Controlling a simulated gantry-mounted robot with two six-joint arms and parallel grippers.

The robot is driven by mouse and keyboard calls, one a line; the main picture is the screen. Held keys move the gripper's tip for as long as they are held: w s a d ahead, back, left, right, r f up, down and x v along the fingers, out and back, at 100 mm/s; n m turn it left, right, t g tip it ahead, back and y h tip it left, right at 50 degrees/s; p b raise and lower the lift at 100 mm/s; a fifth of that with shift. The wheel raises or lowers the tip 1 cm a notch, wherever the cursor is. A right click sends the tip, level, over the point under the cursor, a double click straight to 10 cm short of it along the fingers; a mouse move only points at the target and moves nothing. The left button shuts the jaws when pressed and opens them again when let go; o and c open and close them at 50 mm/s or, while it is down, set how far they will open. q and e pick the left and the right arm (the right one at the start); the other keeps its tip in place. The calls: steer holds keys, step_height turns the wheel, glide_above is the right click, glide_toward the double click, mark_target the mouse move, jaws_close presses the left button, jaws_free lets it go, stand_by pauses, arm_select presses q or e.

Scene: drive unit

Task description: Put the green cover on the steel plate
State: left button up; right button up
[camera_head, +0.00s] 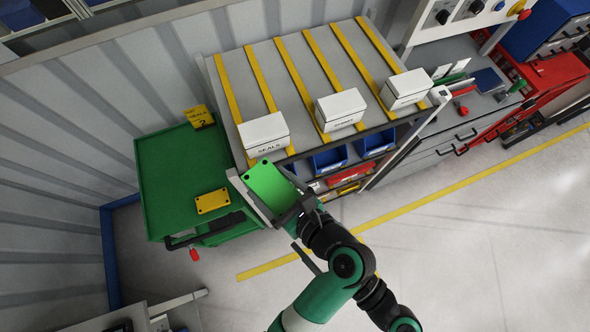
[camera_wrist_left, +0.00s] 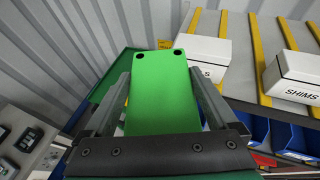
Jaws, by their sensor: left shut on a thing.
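The green cover (camera_head: 268,186) is a flat bright green plate with dark holes near its corners. My left gripper (camera_head: 258,176) is shut on it, with one finger along each side. In the left wrist view the cover (camera_wrist_left: 163,90) lies between the two grey fingers of the gripper (camera_wrist_left: 160,80), and two holes show at its far end. The cover is held in the air between the green cart and the rack. I cannot make out a steel plate in either view. My right gripper is not in view.
A rack with yellow strips carries white boxes, the SEALS box (camera_head: 264,134) close to the cover. Blue bins (camera_head: 329,160) sit below. Open floor (camera_head: 450,250) lies to the right.

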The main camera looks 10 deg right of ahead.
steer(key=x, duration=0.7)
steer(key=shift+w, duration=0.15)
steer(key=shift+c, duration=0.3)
